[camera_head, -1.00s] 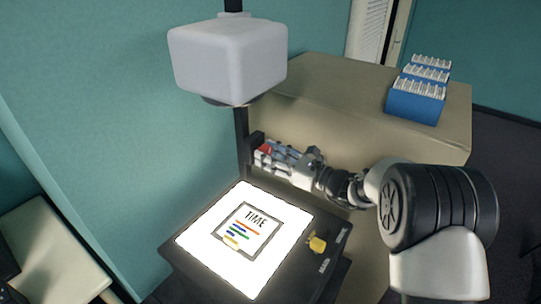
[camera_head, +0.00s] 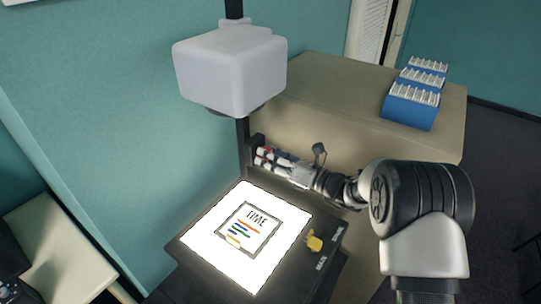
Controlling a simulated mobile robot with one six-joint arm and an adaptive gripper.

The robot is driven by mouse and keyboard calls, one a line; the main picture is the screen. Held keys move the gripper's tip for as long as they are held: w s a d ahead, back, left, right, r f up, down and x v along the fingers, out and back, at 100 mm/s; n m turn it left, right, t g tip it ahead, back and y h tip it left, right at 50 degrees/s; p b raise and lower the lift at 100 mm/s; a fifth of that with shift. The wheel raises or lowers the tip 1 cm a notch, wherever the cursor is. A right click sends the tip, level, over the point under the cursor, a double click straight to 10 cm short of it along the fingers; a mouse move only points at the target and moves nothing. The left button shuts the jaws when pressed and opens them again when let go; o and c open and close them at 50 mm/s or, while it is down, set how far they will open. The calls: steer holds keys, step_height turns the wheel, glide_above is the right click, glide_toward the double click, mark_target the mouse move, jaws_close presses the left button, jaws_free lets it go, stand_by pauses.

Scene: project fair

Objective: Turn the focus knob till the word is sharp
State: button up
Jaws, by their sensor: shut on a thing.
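An overhead projector stands with a bright lit stage (camera_head: 203,232) at the bottom. A framed sheet (camera_head: 246,232) on the stage carries the word TIME and coloured lines. A pale grey projector head (camera_head: 228,78) sits above it on a dark post (camera_head: 243,150). My gripper (camera_head: 265,158) reaches in from the right beside the post, below the head. It is shut on a small red part, seemingly the focus knob (camera_head: 268,151), mostly hidden by the fingers. No projected image of the word is in view, so its sharpness cannot be told.
A beige cabinet (camera_head: 330,90) stands behind, with blue racks of white items (camera_head: 409,110) on top. A teal wall (camera_head: 110,110) is at the left, with a pale table (camera_head: 55,250) below.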

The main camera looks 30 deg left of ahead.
steer(key=o, duration=1.1)
steer(key=shift+c, duration=0.2)
steer(key=s+d, duration=0.1)
steer(key=d, duration=1.1)
